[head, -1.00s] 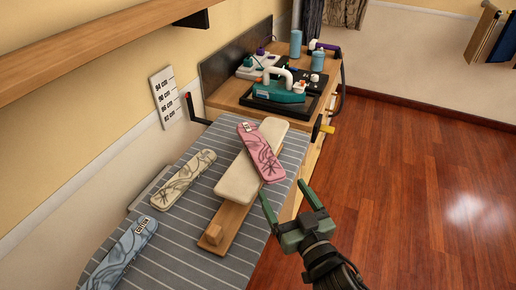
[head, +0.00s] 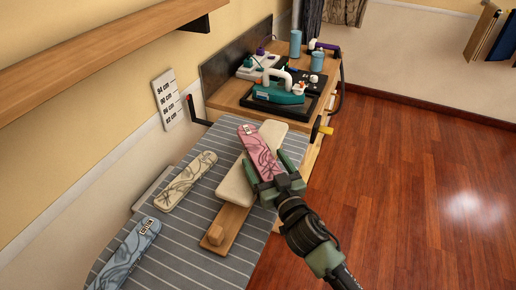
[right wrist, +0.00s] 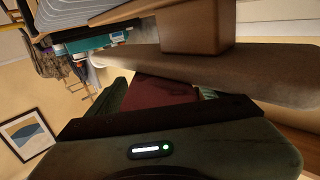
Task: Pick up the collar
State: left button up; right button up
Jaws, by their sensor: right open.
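A pink patterned collar (head: 258,150) lies across the padded top of a small sleeve board (head: 235,184). Its near end reaches past the board's right edge. My right gripper (head: 269,170) is open at that near end, with one finger on either side of it. In the right wrist view the collar (right wrist: 165,92) shows dark red between the fingers, beside the board's padded edge (right wrist: 215,70). A cream collar (head: 185,181) and a blue collar (head: 126,256) lie apart to the left. My left gripper is not in view.
The striped ironing surface (head: 188,232) carries the board and collars. Behind it, a wooden cabinet top (head: 232,103) holds a green iron (head: 278,93) and blue cylinders. A wooden shelf (head: 95,55) overhangs at upper left. Open floor (head: 410,190) lies to the right.

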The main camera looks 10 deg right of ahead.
jog(key=shift+w, duration=0.25)
jog(key=shift+s, duration=0.1)
jog(key=c, duration=1.6)
